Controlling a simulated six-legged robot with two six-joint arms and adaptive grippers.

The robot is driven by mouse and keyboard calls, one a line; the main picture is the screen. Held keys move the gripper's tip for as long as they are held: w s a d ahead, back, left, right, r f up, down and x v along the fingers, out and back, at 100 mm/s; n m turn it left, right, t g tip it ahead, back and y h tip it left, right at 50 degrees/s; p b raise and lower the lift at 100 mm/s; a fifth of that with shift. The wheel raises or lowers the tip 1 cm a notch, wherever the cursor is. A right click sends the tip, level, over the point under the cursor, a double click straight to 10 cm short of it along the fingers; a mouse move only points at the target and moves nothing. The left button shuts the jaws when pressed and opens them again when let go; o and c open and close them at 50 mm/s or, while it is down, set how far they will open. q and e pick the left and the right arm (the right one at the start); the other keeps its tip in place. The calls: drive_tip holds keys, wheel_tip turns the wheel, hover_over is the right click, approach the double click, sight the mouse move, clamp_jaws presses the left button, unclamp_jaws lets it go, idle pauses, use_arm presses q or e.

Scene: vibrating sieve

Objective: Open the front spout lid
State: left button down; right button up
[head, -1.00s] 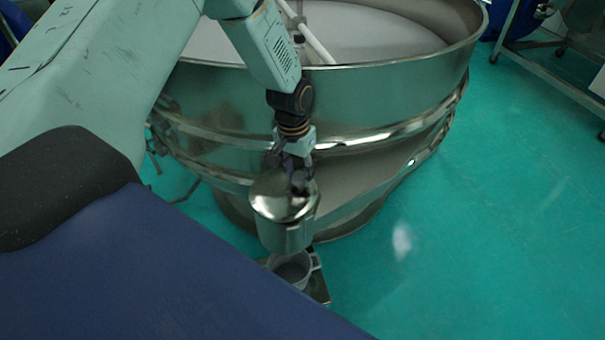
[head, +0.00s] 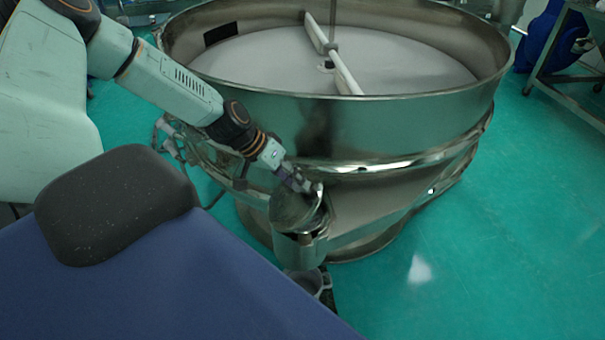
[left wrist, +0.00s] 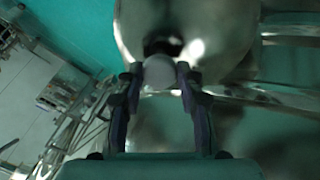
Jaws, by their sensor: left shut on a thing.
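The front spout (head: 313,250) is a shiny metal chute on the near side of the sieve. Its round metal lid (head: 290,212) is tilted up from the spout mouth, with its face turned toward the left. My left gripper (head: 308,187) reaches in from the upper left and is at the lid's top. In the left wrist view, the fingers of my left gripper (left wrist: 159,74) are shut on a pale round knob on the lid (left wrist: 215,25). The inside of the spout is mostly hidden. My right gripper is not in view.
The large round sieve (head: 400,125) fills the middle, with a white bar across its top. A grey bucket (head: 308,281) stands below the spout. A metal table (head: 570,85) is at the upper right. The green floor at the right is clear.

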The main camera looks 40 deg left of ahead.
use_arm(q)
drive_tip(key=shift+s+a+r+t+h+p, duration=0.5)
drive_tip(key=shift+s+a+r+t+p, duration=0.1)
drive_tip(key=shift+a+r+t+p, duration=0.15)
drive_tip(key=shift+s+a+r+t+h+p, duration=0.2)
drive_tip(key=shift+s+a+t+h+p, duration=0.15)
drive_tip(key=shift+s+a+p, duration=0.35)
drive_tip(key=shift+s+p, duration=0.1)
drive_tip(key=shift+p, duration=0.05)
drive_tip(key=s+a+t+h+b, duration=0.2)
drive_tip(key=s+a+t+h, duration=0.3)
drive_tip(key=s+a+t, duration=0.1)
drive_tip(key=shift+s+f+b, duration=0.4)
drive_tip(key=shift+s+f, duration=0.05)
drive_tip(key=shift+s, duration=0.25)
idle(0.4)
